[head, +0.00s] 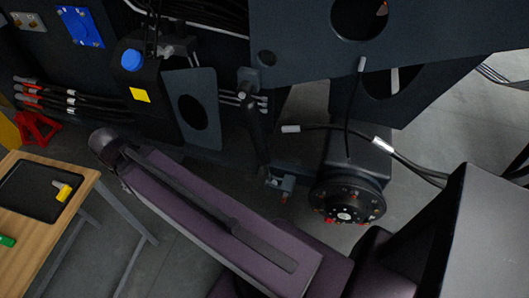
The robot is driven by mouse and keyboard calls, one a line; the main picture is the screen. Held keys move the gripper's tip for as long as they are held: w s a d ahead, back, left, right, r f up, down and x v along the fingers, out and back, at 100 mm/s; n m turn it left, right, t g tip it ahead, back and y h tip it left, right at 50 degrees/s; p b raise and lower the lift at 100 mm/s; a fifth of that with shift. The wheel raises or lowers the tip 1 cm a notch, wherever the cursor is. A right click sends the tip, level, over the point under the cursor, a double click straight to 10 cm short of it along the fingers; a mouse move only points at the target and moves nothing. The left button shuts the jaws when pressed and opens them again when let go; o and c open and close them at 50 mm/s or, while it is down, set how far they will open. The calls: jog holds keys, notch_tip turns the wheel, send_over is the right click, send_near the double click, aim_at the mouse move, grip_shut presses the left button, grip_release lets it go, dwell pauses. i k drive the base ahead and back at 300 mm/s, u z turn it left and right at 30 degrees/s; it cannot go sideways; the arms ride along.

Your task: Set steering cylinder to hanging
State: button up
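A dark rod-like part, which looks like the steering cylinder (256,132), stands nearly upright between the chassis plates in the head view. Its top end is at a small grey fitting (247,82) beside the large plate. Its lower end is close to a small bracket (279,182) left of the wheel hub (346,200). I cannot tell whether either end is fastened. My gripper is not visible in this view.
My purple arm link crosses the lower middle. A wooden table (40,243) with a black tray (38,190) and a yellow-tipped item (63,190) is at the left. Loose hoses (405,162) hang near the hub. Bare floor (430,110) shows at the right.

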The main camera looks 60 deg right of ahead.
aim_at(249, 105)
jog(key=z, duration=1.1)
jog(key=k, duration=0.8)
jog(key=z, duration=0.3)
jog(key=i, duration=0.5)
